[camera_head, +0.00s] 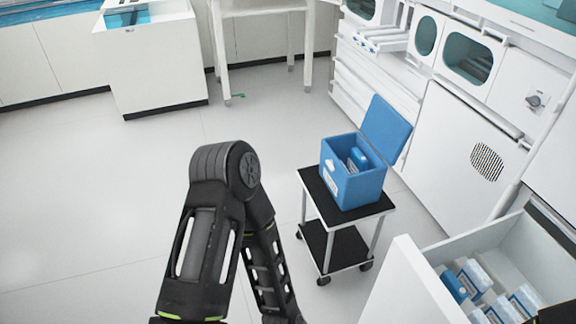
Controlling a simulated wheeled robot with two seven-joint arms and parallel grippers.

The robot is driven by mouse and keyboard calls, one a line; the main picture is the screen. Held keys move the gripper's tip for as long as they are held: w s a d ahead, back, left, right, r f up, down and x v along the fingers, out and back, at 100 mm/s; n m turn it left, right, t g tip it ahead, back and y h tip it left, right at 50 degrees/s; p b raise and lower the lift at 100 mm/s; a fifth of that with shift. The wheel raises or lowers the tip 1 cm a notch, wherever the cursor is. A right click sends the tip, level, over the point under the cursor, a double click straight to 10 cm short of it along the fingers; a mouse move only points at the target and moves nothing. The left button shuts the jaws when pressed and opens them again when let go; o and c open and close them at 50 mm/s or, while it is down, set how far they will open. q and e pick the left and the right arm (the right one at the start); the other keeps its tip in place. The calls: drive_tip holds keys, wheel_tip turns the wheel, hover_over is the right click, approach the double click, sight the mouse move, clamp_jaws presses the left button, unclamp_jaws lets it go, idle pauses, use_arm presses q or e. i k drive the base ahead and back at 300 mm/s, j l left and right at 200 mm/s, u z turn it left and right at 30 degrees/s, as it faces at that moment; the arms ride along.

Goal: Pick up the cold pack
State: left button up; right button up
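Several blue and white packs that look like cold packs (473,279) lie in an open white drawer (412,285) at the lower right; a solid blue one (453,287) lies among them. An open blue cooler box (352,186) stands on a small cart, lid up, with a blue and white item (357,159) inside. One of my black arms is bent up at the centre left, and its lower end leaves the bottom edge. Neither gripper shows. A dark part at the bottom right corner is too cropped to identify.
The cart (311,187) has black shelves and wheels and stands left of the drawer. White cabinets (464,148) with round-cornered windows line the right. A white counter block (155,62) and a white table (262,8) stand at the back. The floor at left is clear.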

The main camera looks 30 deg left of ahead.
sight(358, 163)
drive_tip(key=u, duration=0.4)
drive_tip(key=z, duration=0.75)
drive_tip(key=i+j+z, duration=0.1)
drive_tip(key=j+z, duration=0.3)
drive_tip(key=i+j+z, duration=0.1)
drive_tip(key=j+z, duration=0.7)
drive_tip(key=j, duration=0.5)
drive_tip(key=k+j+z, duration=0.15)
drive_tip(key=j, duration=0.35)
drive_tip(key=i+j, duration=0.05)
